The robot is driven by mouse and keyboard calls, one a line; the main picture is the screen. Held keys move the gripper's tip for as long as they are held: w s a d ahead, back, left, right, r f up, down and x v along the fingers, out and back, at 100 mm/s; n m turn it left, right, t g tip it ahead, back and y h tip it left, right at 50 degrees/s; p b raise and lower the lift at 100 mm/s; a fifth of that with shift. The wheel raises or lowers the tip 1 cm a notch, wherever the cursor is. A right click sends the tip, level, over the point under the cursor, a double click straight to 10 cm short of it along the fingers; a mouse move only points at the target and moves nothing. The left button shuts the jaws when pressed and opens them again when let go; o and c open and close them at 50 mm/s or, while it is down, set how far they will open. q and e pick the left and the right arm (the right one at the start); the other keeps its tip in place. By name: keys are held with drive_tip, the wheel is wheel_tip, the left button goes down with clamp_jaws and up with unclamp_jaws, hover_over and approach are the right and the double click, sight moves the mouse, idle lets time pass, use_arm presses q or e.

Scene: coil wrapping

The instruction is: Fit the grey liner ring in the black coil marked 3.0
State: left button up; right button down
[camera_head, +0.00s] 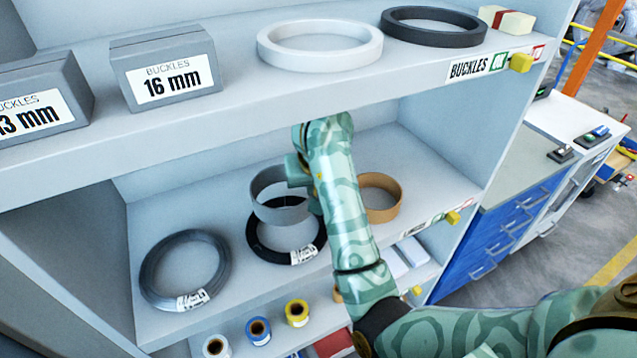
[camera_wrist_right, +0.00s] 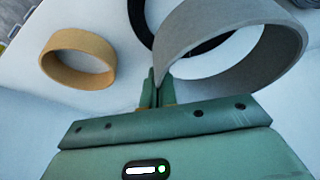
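The grey liner ring (camera_head: 268,212) is over the back part of the black coil (camera_head: 262,246) on the middle shelf; I cannot tell how high above it the ring is. The coil lies flat with a white label at its front, too small to read. My right gripper (camera_head: 308,180) reaches in from the right of the ring. In the right wrist view my fingers (camera_wrist_right: 155,92) are closed on the wall of the ring (camera_wrist_right: 205,38), with the black coil (camera_wrist_right: 139,18) partly hidden behind it. My left gripper is not in view.
A grey wire coil (camera_head: 152,272) lies left of the black coil. A tan ring (camera_head: 385,214) stands to the right, close to my right arm. The upper shelf (camera_head: 240,92) overhangs, carrying boxes and a white ring (camera_head: 320,62). Small spools (camera_head: 297,313) sit below.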

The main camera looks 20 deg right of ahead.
drive_tip(key=shift+s, duration=0.1)
drive_tip(key=shift+f, duration=0.1)
drive_tip(key=shift+f+b, duration=2.15)
drive_tip(key=shift+f, duration=0.65)
drive_tip(key=shift+b, duration=0.45)
drive_tip(key=shift+f, duration=0.15)
drive_tip(key=shift+f+b, duration=0.35)
drive_tip(key=shift+b, duration=0.1)
drive_tip(key=shift+f+b, duration=0.5)
